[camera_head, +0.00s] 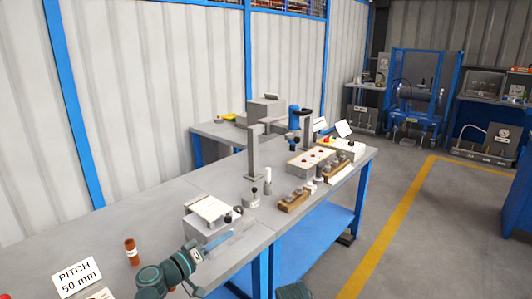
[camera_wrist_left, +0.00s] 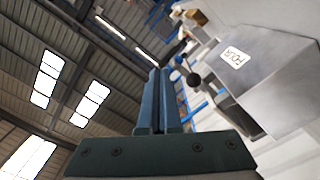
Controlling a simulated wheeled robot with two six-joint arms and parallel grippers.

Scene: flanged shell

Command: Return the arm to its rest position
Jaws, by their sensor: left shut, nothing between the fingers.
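My left arm comes in at the bottom of the head view, with its dark teal wrist low over the front of the grey bench (camera_head: 130,215). My left gripper (camera_head: 229,238) points right and away, beside the front of a grey box with a pale top plate (camera_head: 208,208). Whether it touches the box cannot be told. In the left wrist view the two blue fingers (camera_wrist_left: 160,72) lie together, shut with nothing between them. The wrist camera looks up toward the roof. My right gripper is not in view; a dark teal part shows at the bottom edge.
A "PITCH 50 mm" sign (camera_head: 77,277) and a brown cylinder (camera_head: 131,251) stand on the near left bench. The floor (camera_head: 390,240) to the right is clear.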

